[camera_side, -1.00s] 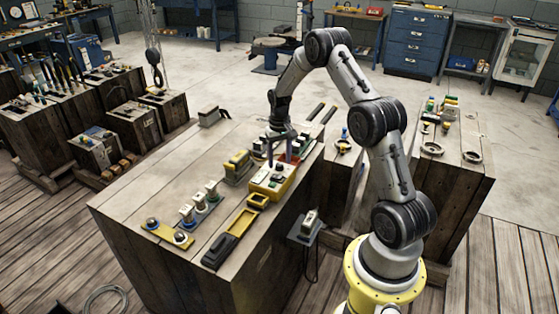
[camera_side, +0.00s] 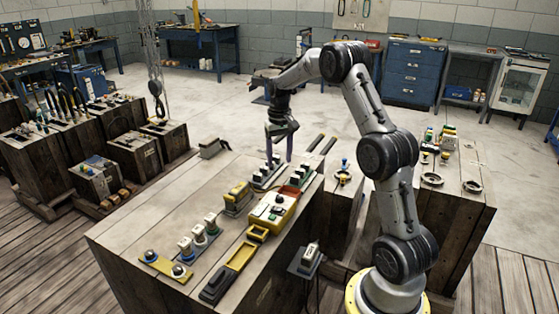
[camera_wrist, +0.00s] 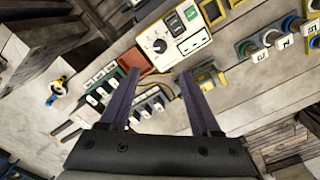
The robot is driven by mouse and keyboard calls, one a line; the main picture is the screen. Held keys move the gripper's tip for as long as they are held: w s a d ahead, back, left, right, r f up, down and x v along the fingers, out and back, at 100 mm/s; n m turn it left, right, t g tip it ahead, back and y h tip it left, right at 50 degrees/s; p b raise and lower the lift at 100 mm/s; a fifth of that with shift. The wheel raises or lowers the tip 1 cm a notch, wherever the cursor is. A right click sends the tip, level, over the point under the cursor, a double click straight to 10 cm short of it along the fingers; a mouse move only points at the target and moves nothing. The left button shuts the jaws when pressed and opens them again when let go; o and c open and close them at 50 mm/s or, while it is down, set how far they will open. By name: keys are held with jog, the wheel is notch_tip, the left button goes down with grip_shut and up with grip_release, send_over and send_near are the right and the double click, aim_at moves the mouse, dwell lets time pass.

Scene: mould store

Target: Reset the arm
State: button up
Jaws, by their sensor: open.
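My gripper (camera_side: 279,156) is open and empty, pointing down above the far part of the wooden bench (camera_side: 140,232). In the wrist view its two purple-grey fingers (camera_wrist: 160,106) are spread apart with nothing between them. A yellow control box (camera_side: 270,211) with a black knob lies below and nearer the front; it also shows in the wrist view (camera_wrist: 160,62). Rows of white switches (camera_wrist: 150,108) lie beneath the fingers, partly hidden by them.
A yellow-and-grey block (camera_side: 237,198), several white plugs (camera_side: 198,236) and a yellow plate with round buttons (camera_side: 166,266) are on the bench. A black-and-yellow tray (camera_side: 228,270) lies near the front edge.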

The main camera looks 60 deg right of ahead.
jog(key=w+a+r+n+t+h, duration=0.1)
jog(key=w+a+r+n+t, duration=0.1)
jog(key=a+r, duration=0.8)
jog(key=s+a+r+n+t, duration=0.2)
jog(key=s+a+r, duration=0.4)
jog(key=a+r, duration=0.25)
jog(key=s+a+r+n+t, duration=0.1)
jog(key=s+a+n+t, duration=0.15)
jog(key=s+a, duration=0.75)
jog(key=s+f+n+y, duration=0.1)
jog(key=s+f, duration=0.6)
jog(key=s, duration=0.2)
jog(key=shift+s+a+g, duration=0.25)
jog(key=shift+a+g, duration=0.05)
jog(key=shift+g, duration=0.15)
